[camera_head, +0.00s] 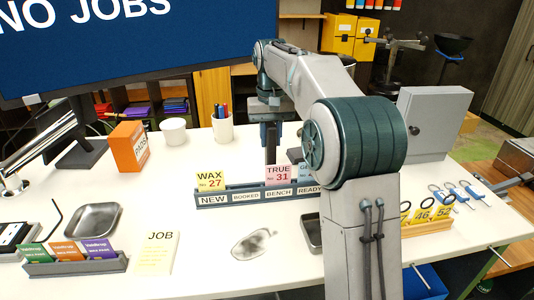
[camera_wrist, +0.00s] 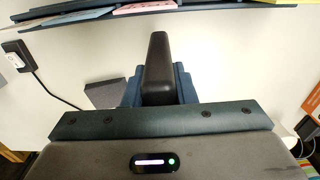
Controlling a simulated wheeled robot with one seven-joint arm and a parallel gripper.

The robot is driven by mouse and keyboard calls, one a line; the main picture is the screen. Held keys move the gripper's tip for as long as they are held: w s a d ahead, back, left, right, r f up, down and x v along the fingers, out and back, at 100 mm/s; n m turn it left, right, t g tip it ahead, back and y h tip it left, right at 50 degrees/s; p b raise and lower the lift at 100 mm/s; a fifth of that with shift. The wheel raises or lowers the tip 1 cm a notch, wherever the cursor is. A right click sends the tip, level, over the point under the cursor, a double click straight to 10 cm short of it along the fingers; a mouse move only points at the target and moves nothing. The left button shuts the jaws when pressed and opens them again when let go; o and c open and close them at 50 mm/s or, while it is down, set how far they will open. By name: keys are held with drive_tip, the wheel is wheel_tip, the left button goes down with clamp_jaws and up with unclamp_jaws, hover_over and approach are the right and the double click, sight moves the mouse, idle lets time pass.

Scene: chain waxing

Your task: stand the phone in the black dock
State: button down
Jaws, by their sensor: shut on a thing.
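A slim black thing, which looks like the phone (camera_wrist: 157,62), stands out from between the fingers of my gripper (camera_wrist: 158,92) in the wrist view. My gripper is shut on it. In the head view my gripper (camera_head: 270,127) is over the back of the white table, and the dark phone (camera_head: 270,150) hangs upright below it, behind the card rack. A dark grey block (camera_wrist: 104,94), possibly the black dock, shows left of the fingers in the wrist view, partly hidden by my gripper. I cannot make out the dock in the head view.
A card rack (camera_head: 245,197) stands in front of the phone. A white pen cup (camera_head: 222,128), a white cup (camera_head: 174,132) and an orange box (camera_head: 129,146) stand to its left.

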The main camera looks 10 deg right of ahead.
sight(271, 151)
drive_tip(key=shift+f, duration=2.15)
drive_tip(key=shift+f, duration=0.1)
drive_tip(key=c, duration=1.2)
unclamp_jaws()
wheel_tip(271, 151, up, 12)
drive_tip(key=shift+r+p, duration=0.1)
drive_tip(key=shift+p, duration=0.3)
